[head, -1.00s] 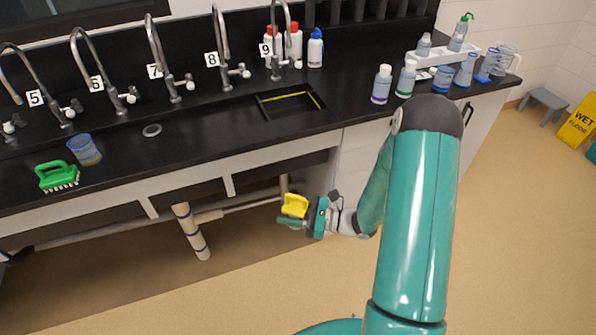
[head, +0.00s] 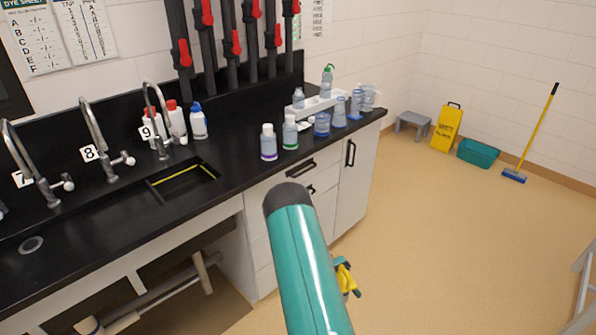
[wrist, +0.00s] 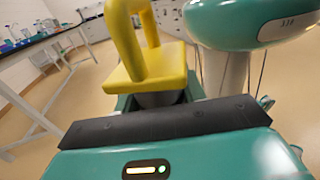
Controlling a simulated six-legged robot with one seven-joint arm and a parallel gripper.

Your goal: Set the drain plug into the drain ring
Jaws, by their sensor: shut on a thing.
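The drain plug (wrist: 145,72) is yellow, with a loop handle and a flat plate above a dark grey lower part. It fills the upper middle of the wrist view. My gripper (wrist: 158,100) is shut on its dark lower part. In the head view the yellow plug (head: 347,279) shows partly behind my arm, out over the floor in front of the cabinets. A round grey ring (head: 31,244), which looks like the drain ring, is on the black counter at far left, well away from my gripper. Whether it is recessed is unclear.
A rectangular sink opening (head: 184,183) with a yellow strip lies in the counter (head: 110,225). Taps line the back edge. A purple-banded bottle (head: 268,143) and other bottles stand to the right. Open floor (head: 440,240) lies right of the cabinets.

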